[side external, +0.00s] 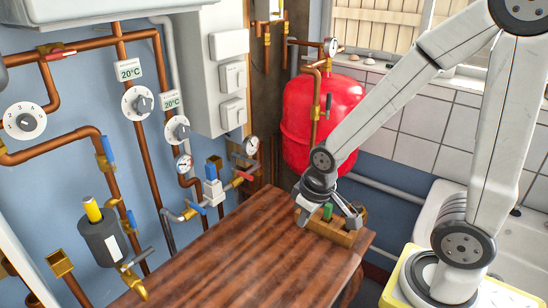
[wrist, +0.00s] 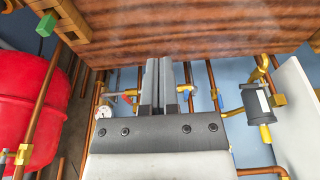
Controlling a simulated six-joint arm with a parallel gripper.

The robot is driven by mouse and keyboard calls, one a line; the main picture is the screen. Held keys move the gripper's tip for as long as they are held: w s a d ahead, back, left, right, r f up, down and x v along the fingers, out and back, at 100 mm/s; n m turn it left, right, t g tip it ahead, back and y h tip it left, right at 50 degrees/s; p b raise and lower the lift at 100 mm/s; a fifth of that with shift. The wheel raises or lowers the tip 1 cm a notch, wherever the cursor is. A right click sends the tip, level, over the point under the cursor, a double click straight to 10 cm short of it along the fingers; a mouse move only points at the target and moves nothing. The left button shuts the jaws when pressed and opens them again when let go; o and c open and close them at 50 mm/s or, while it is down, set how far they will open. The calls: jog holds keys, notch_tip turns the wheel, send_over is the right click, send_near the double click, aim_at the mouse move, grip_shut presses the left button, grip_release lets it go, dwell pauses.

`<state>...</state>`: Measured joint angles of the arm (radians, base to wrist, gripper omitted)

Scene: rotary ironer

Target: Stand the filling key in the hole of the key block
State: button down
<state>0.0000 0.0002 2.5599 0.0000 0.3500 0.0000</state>
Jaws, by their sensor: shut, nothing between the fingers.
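The key block (side external: 338,236) is a wooden block on the near right end of the brown table, and part of it shows at the top left of the wrist view (wrist: 75,22). A green piece (side external: 327,211), which looks like the head of the filling key, stands up at the block; it also shows in the wrist view (wrist: 46,25). How deep it sits, and whether it is in the hole, I cannot tell. My gripper (side external: 352,214) is close beside the green piece; in the wrist view its fingers (wrist: 162,75) are together and empty, apart from the green piece.
The brown table (side external: 230,250) is clear left of the block. A red tank (side external: 305,115) stands behind it. Copper pipes, valves and gauges line the blue wall, with a dark cylinder (side external: 100,238) at the left. A white sink (side external: 480,210) is at the right.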

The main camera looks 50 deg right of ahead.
jog(key=c, duration=1.3)
grip_release()
jog(key=o, duration=1)
notch_tip(320, 180, up, 2)
jog(key=n+g, duration=0.2)
jog(key=n, duration=1.4)
send_over(210, 165)
jog(key=s, duration=0.2)
jog(key=shift+w+f+n+g, duration=0.25)
jog(key=shift+w+n+g, duration=0.05)
jog(key=shift+w+n, duration=0.75)
jog(key=shift+f, duration=0.1)
